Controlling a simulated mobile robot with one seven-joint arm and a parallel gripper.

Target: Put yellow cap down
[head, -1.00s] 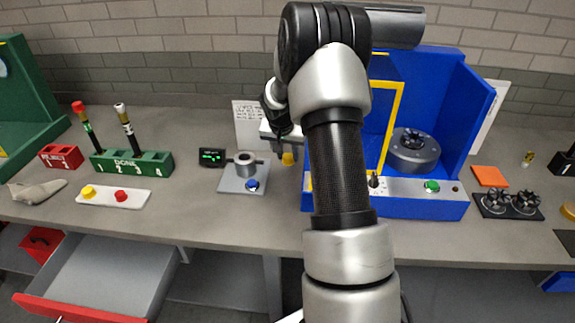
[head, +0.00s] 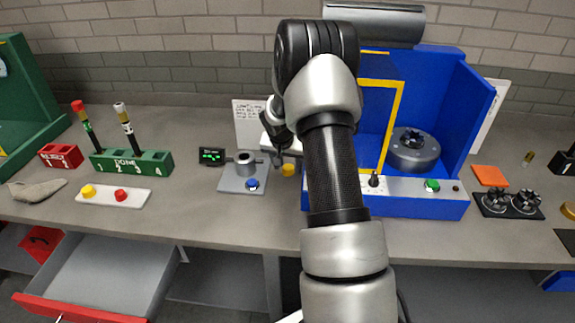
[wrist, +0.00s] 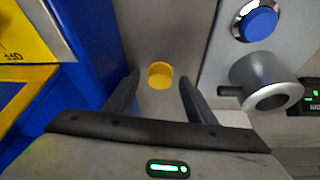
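The yellow cap (head: 288,169) stands on the grey bench between the grey fixture with the blue button and the blue machine. In the wrist view the yellow cap (wrist: 160,75) shows between my gripper's two dark fingertips, with bare bench visible on both sides of it. My gripper (wrist: 158,83) is open, and neither finger touches the cap in that view. In the head view my arm partly hides the gripper, which is just behind and above the cap.
The fixture with a grey cylinder (head: 246,158) and blue button (head: 252,184) stands left of the cap. The blue machine (head: 440,205) is close on the right. A small display (head: 211,156) and a green rack (head: 150,163) stand farther left. Bench in front of the cap is clear.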

